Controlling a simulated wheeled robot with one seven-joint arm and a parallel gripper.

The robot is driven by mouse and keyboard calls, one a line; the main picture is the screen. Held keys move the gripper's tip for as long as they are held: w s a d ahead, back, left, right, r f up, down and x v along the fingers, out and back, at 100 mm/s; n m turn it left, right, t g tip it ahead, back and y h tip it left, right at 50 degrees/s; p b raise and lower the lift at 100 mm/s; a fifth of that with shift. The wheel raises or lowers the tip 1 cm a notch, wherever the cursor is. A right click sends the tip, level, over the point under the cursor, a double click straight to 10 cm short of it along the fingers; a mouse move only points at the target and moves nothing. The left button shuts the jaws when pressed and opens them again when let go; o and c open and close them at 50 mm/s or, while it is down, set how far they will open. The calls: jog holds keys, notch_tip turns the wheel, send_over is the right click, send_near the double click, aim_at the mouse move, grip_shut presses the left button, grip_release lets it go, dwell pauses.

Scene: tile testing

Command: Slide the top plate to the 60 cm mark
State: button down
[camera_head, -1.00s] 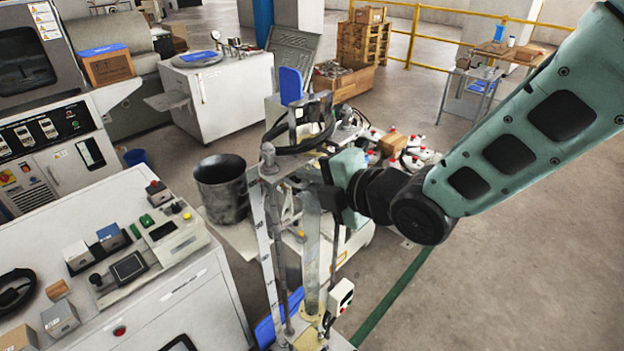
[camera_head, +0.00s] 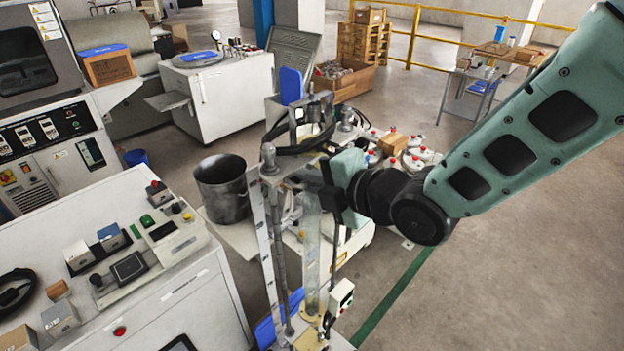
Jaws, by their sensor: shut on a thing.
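A tall test stand rises in the middle of the head view, with a white ruler strip (camera_head: 264,245), a grey rod and a clear tube (camera_head: 312,262). The top plate (camera_head: 290,180) is near the upper end of the stand. The ruler's numbers are too small to read. My gripper (camera_head: 330,184) reaches in from the right at the plate's height and is shut on the plate's right side. The fingertips are mostly hidden behind the gripper body and stand parts.
A dark bucket (camera_head: 222,188) stands left of the test stand. A white control console (camera_head: 150,270) fills the lower left. Black hoses (camera_head: 300,140) and white bottles (camera_head: 415,155) are behind the stand. Open floor (camera_head: 500,270) lies to the right.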

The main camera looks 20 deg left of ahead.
dwell(0.3)
notch_tip(320, 180, down, 6)
jog(key=b, duration=0.7)
jog(key=shift+f, duration=0.15)
dwell(0.5)
notch_tip(320, 180, down, 6)
jog(key=b, duration=0.7)
dwell(0.4)
jog(key=shift+f+b, duration=2.9)
jog(key=shift+b, duration=0.3)
